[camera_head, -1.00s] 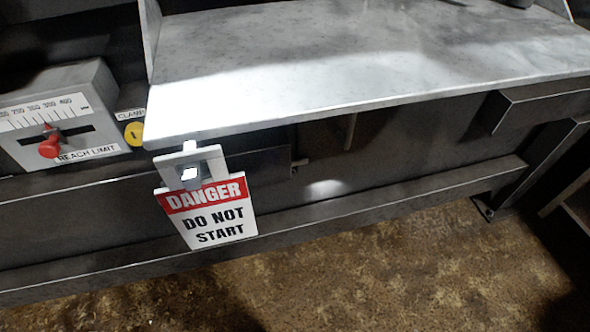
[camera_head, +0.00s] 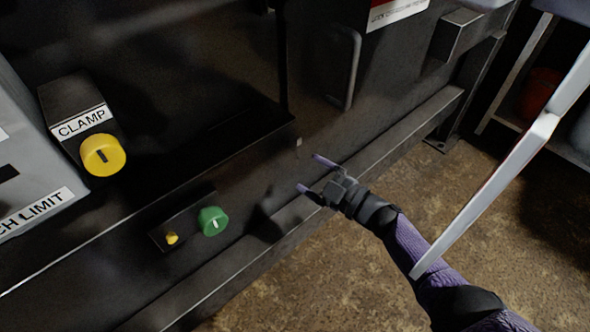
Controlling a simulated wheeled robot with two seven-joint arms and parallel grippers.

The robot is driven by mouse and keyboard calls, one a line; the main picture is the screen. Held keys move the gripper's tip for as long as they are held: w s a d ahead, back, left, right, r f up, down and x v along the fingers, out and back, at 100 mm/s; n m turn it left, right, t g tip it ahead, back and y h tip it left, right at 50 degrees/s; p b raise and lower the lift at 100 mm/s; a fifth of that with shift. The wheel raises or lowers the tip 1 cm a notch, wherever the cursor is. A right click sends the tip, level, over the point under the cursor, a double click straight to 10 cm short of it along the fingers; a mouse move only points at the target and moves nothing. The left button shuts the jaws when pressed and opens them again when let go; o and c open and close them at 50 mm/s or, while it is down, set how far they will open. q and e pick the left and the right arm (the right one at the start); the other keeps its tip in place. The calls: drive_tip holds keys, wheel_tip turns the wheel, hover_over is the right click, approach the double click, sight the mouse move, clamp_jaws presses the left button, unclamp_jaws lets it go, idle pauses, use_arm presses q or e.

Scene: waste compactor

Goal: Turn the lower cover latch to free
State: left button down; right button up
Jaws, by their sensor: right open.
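My right gripper (camera_head: 312,173) reaches in from the lower right. Its two purple-tipped fingers are spread and empty, in front of the dark machine front. A small pale tab (camera_head: 298,142) shows on the machine just above and left of the fingertips, apart from them in the picture. A green round knob (camera_head: 213,221) with a white mark is on the dark front to the lower left of the gripper. No label names a cover latch, so I cannot tell which part it is. My left gripper is not in view.
A yellow CLAMP knob (camera_head: 102,155) is at the left, with a small yellow button (camera_head: 172,238) lower down. A curved metal handle (camera_head: 351,70) stands above the gripper. A long pale bar (camera_head: 500,180) crosses the right side, over my arm. Brown floor (camera_head: 330,285) is open below.

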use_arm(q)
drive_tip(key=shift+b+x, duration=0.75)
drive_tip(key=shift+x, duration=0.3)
use_arm(e)
drive_tip(key=x, duration=0.4)
drive_tip(key=shift+w+a, duration=0.2)
